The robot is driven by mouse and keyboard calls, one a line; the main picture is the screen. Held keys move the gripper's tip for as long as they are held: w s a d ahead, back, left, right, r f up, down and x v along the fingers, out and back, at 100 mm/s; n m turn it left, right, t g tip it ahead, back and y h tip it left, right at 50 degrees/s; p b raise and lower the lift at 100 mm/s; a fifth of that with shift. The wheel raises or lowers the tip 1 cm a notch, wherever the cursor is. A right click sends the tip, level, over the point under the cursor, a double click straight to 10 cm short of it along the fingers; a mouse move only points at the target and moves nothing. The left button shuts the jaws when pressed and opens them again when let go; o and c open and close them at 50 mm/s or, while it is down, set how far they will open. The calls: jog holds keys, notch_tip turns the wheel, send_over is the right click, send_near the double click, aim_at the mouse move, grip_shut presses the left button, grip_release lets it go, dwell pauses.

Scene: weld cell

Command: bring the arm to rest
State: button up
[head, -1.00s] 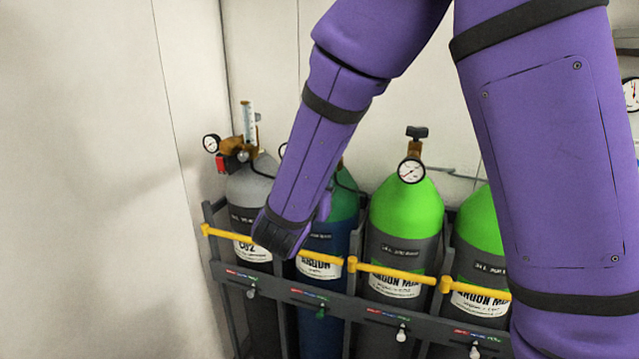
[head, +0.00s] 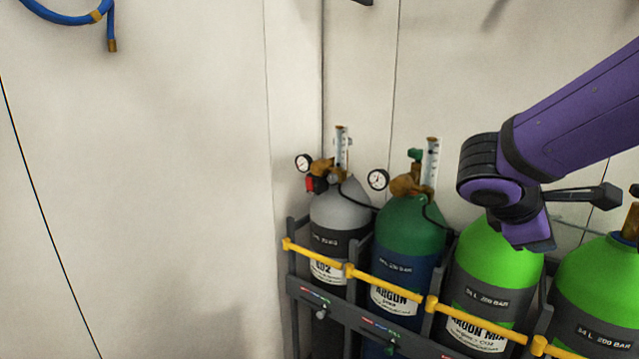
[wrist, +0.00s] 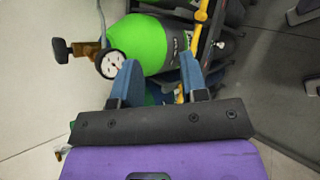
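My purple arm (head: 575,120) reaches in from the right in the head view, with its wrist end over the shoulder of a bright green gas cylinder (head: 490,265). The gripper's fingers cannot be made out in that view. In the wrist view my gripper (wrist: 160,80) shows two blue fingers spread apart with nothing held between them. Beyond them lies a bright green cylinder (wrist: 140,42) with a round gauge (wrist: 112,64) and a black knob. I cannot tell whether the fingers touch it.
A rack with a yellow bar (head: 390,287) holds the grey cylinder (head: 340,207), the dark green argon cylinder (head: 408,228) and bright green ones. Gauges and valves stick up on top. A blue hose (head: 60,14) hangs upper left. The space before the left wall is clear.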

jog(key=s+a+r+m+t+y, duration=0.1)
jog(key=s+r+m+y, duration=0.1)
jog(key=s+m+y, duration=0.2)
jog(key=s+a+r+m+t+y, duration=0.1)
jog(key=s+a+r+m+y, duration=0.1)
jog(key=s+m+y, duration=0.3)
jog(key=s+m, duration=0.3)
jog(key=s, duration=0.1)
jog(key=shift+s+a+r+m+y, duration=0.2)
jog(key=shift+s+a+m+y, duration=0.05)
jog(key=shift+a+m+y, duration=0.05)
dwell(1.5)
